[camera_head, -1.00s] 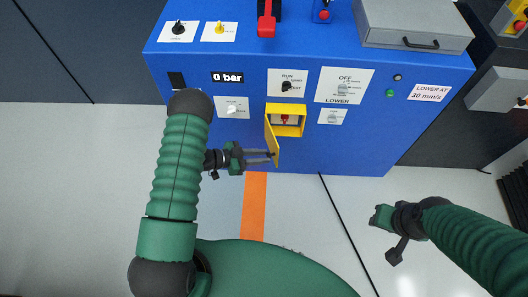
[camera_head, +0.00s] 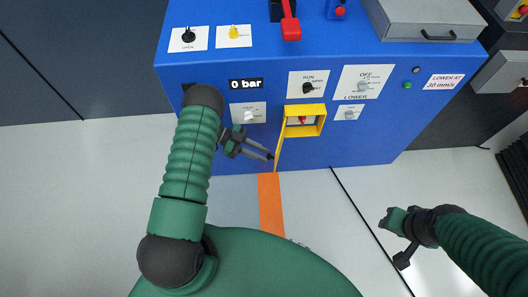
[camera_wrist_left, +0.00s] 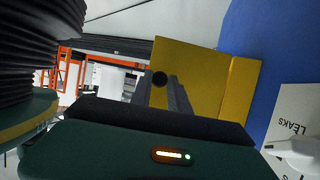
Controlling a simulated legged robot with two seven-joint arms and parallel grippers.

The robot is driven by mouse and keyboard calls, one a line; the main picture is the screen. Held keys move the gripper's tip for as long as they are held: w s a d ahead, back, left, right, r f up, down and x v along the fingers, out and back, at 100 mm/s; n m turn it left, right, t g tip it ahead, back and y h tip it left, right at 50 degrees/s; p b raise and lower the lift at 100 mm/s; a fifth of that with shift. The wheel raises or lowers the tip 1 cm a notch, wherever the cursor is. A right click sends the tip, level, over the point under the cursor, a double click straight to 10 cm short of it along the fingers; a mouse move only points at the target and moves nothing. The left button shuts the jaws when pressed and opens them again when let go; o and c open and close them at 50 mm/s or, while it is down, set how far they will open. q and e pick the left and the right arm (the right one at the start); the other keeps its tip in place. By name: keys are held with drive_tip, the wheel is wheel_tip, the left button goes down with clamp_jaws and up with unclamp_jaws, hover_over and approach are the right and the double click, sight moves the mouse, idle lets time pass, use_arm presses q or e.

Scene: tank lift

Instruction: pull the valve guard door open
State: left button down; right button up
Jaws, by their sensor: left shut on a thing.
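The yellow valve guard door (camera_head: 279,148) stands swung out from the left side of its yellow box (camera_head: 322,119) on the blue panel. The box is open at the front, and a red valve part (camera_head: 302,120) shows inside. My left gripper (camera_head: 270,157) is shut on the door's dark knob, at its free edge. In the left wrist view the yellow door (camera_wrist_left: 205,75) fills the middle, with the black knob (camera_wrist_left: 159,78) between my fingertips. My right gripper (camera_head: 386,220) hangs apart from the panel at the right; its fingers are too small to read.
The blue cabinet (camera_head: 350,150) carries knobs, labels and a 0 bar display (camera_head: 246,85). A red lever (camera_head: 290,28) and a grey case (camera_head: 425,20) are on top. The pale floor in front, with an orange stripe (camera_head: 270,205), is clear.

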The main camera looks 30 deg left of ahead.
use_arm(q)
drive_tip(key=shift+w+a+f, duration=0.1)
drive_tip(key=shift+a, duration=0.15)
drive_tip(key=c, duration=1.2)
unclamp_jaws()
drive_tip(key=shift+c, duration=0.2)
drive_tip(key=p+v, duration=0.1)
drive_tip(key=v, duration=0.6)
drive_tip(key=shift+a, duration=0.3)
